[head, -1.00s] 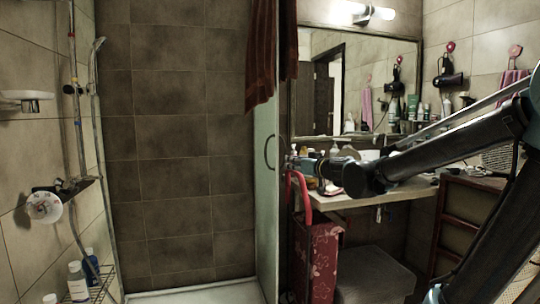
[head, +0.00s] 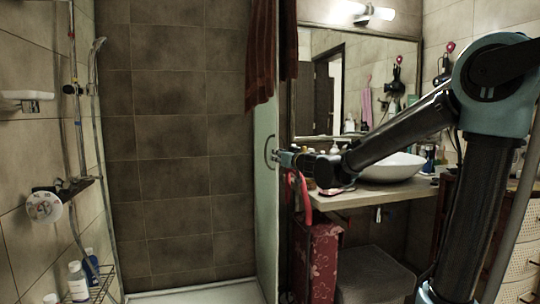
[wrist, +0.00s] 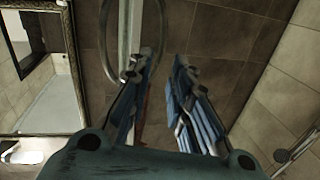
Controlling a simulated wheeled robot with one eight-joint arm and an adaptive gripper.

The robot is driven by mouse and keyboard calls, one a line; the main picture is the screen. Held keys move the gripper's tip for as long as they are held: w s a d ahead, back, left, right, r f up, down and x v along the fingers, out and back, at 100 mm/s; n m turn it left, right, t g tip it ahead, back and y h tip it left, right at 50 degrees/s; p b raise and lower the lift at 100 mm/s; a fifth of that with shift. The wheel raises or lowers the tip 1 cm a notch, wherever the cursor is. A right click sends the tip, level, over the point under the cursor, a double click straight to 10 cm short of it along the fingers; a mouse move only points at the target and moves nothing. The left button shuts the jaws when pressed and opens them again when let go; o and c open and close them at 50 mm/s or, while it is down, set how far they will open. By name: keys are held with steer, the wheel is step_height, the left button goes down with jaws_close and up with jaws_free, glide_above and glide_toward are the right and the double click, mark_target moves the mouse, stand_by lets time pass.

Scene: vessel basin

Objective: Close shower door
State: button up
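The shower door (head: 265,215) is a glass panel that stands open, seen nearly edge-on at the right side of the shower opening. Its curved handle (head: 270,152) is on the panel, and it also shows as a dark loop in the wrist view (wrist: 162,30). My gripper (head: 277,157) is right beside the handle in the head view. In the wrist view my gripper (wrist: 160,62) has its two blue fingers apart with nothing held between them. The left finger's tip is by the lower end of the loop; whether they touch I cannot tell.
A dark red towel (head: 262,55) hangs over the top of the door. A washbasin (head: 392,167) on a counter and a red floral box (head: 322,262) stand to the right. The shower floor (head: 190,297) is clear; bottles (head: 78,280) sit on a rack at left.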

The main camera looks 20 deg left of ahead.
steer(key=x, duration=1.1)
steer(key=shift+w+a, duration=0.25)
